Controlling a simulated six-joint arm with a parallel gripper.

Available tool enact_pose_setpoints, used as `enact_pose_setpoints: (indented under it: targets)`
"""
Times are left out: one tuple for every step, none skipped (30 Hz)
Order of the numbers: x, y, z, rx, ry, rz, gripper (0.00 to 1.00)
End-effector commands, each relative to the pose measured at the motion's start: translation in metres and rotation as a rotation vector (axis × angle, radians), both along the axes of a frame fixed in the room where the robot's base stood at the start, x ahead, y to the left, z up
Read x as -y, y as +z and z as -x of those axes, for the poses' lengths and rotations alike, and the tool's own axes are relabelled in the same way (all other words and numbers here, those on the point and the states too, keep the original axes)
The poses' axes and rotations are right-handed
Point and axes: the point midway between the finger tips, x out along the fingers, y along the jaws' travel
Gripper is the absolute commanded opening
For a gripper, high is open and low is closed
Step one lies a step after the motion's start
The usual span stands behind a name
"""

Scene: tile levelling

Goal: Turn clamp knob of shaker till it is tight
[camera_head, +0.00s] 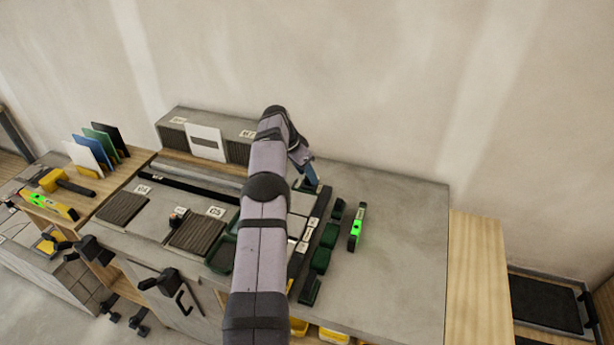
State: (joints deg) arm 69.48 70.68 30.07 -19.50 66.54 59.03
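My arm rises through the middle of the head view and bends down at its far end to my gripper (311,183), low over the bench beside a long dark rail (312,232). The fingertips are small and partly hidden, so I cannot tell whether they are open or hold anything. I cannot make out a shaker or its clamp knob for certain. Black clamp-like parts (160,281) sit at the bench's front edge, with another (93,250) to the left. A small dark piece with an orange part (178,217) stands by a ribbed tile. My arm hides part of the bench.
The grey bench (405,240) is clear at right. A green level (357,227) and dark green blocks (321,260) lie right of my arm. Ribbed tiles (197,234) lie left. The wall stands behind.

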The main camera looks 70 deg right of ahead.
Motion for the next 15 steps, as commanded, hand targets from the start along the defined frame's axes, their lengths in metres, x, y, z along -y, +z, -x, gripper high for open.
enact_pose_setpoints:
  targets:
    - [-0.002, 0.003, -0.002, 0.001, 0.001, 0.002, 0.43]
    - [-0.003, 0.007, -0.002, 0.001, 0.001, 0.002, 0.43]
    - [-0.005, 0.010, -0.003, 0.000, 0.000, 0.001, 0.43]
    - [-0.006, 0.015, -0.004, 0.002, 0.000, 0.003, 0.43]
    - [-0.007, 0.019, -0.005, 0.002, 0.001, 0.004, 0.43]
    - [-0.009, 0.025, -0.006, 0.002, 0.000, 0.003, 0.43]
    - [-0.011, 0.028, -0.007, 0.001, 0.000, 0.002, 0.43]
    - [-0.012, 0.032, -0.008, 0.001, 0.000, 0.002, 0.43]
    - [-0.013, 0.037, -0.009, 0.002, 0.000, 0.003, 0.43]
    - [-0.015, 0.040, -0.010, 0.001, 0.001, 0.002, 0.43]
    - [-0.016, 0.042, -0.010, 0.001, 0.000, 0.000, 0.43]
    - [-0.017, 0.046, -0.011, 0.002, 0.001, 0.001, 0.43]
    - [-0.017, 0.048, -0.012, 0.001, 0.001, 0.002, 0.43]
    - [-0.018, 0.050, -0.012, 0.002, 0.001, 0.001, 0.43]
    - [-0.019, 0.052, -0.012, 0.001, 0.000, 0.000, 0.43]
